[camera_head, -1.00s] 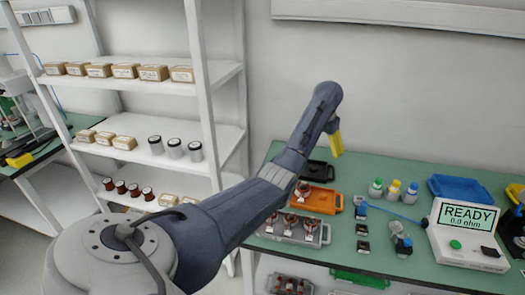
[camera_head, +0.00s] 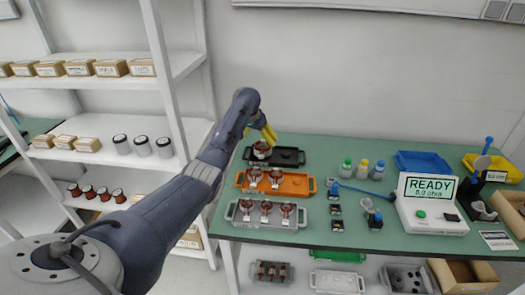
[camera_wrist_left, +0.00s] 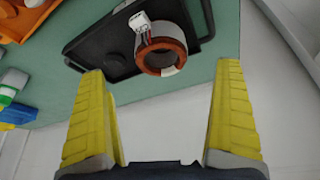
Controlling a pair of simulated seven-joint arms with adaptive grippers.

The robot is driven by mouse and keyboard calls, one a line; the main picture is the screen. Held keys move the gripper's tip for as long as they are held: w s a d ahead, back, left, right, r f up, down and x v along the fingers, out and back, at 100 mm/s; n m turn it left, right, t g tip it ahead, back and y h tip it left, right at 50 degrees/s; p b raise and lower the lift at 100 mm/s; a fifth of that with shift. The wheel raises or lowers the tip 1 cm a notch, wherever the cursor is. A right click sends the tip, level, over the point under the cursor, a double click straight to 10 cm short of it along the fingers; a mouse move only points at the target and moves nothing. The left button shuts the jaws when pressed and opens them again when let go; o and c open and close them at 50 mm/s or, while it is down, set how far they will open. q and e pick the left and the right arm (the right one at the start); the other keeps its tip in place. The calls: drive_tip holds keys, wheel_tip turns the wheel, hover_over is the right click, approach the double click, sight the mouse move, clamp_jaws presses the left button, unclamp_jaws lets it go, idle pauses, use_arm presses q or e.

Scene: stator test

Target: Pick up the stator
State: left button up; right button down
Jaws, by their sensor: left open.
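In the head view a stator (camera_head: 262,150), a copper-brown ring, sits at the left end of the black tray (camera_head: 290,157). In the left wrist view the same stator (camera_wrist_left: 178,43) shows a copper ring with a white connector block on the black tray (camera_wrist_left: 90,38). My left gripper (camera_head: 265,131) is open, its yellow fingers just above and behind this stator. In the wrist view the stator lies ahead, between the two spread fingers, and nothing is held. Two more stators stand in the orange tray (camera_head: 297,189) and three in the grey tray (camera_head: 237,220).
Right of the trays are several small parts and bottles (camera_head: 362,168). Farther right are a meter reading READY (camera_head: 432,205), a blue bin (camera_head: 422,160) and a yellow bin (camera_head: 500,166). A white shelf post (camera_head: 165,80) stands left of the green table (camera_head: 330,235).

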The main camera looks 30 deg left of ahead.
sight(263, 146)
use_arm(q)
drive_tip(key=shift+x, duration=3.9)
drive_tip(key=shift+a, duration=0.1)
drive_tip(key=c, duration=1.5)
drive_tip(key=shift+r, duration=0.1)
drive_tip(key=shift+c, duration=1.1)
